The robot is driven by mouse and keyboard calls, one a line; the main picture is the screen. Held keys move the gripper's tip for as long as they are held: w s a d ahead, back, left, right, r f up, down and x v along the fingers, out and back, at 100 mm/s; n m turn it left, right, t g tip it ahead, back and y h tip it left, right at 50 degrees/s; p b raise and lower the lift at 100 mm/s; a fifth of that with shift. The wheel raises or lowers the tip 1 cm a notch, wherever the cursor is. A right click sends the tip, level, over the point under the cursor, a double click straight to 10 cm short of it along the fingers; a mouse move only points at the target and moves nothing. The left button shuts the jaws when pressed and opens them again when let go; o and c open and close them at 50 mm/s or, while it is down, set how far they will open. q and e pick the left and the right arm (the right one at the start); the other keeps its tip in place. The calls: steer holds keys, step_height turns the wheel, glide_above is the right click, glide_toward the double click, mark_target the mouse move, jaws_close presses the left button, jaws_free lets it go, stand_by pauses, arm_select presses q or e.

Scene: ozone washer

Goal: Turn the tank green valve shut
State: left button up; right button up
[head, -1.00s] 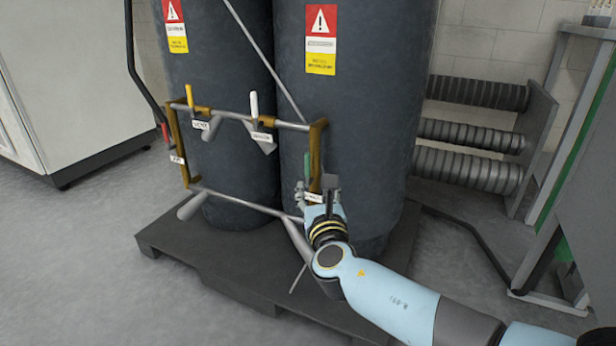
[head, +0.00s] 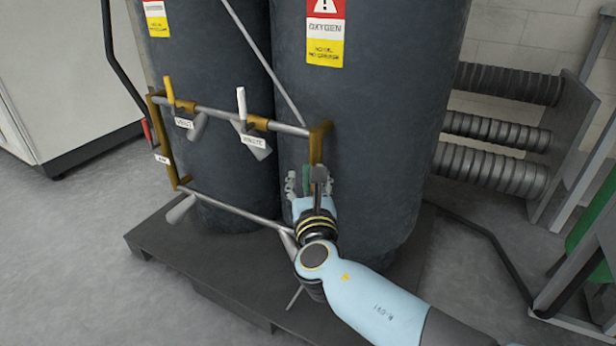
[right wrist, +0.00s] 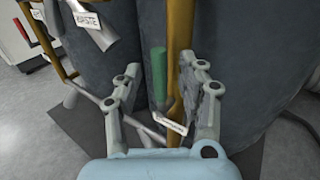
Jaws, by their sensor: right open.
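The green valve handle (right wrist: 159,75) stands upright in the right wrist view, beside the brass vertical pipe (right wrist: 180,60). A white tag (right wrist: 173,123) hangs just below it. My right gripper (right wrist: 160,85) is open, with one finger on each side of the handle and the pipe. I cannot tell whether either finger touches them. In the head view, my right gripper (head: 305,178) is at the right end of the pipe frame and hides most of the green handle (head: 306,176). My left gripper is not in view.
Two dark tanks (head: 375,100) stand on a black pallet (head: 160,250). The pipe frame also carries a yellow handle (head: 169,90) and a white handle (head: 241,102). Grey ribbed cylinders (head: 490,170) are racked at the right. Open floor (head: 60,270) lies at the left.

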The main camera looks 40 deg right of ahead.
jaws_close()
stand_by(0.5)
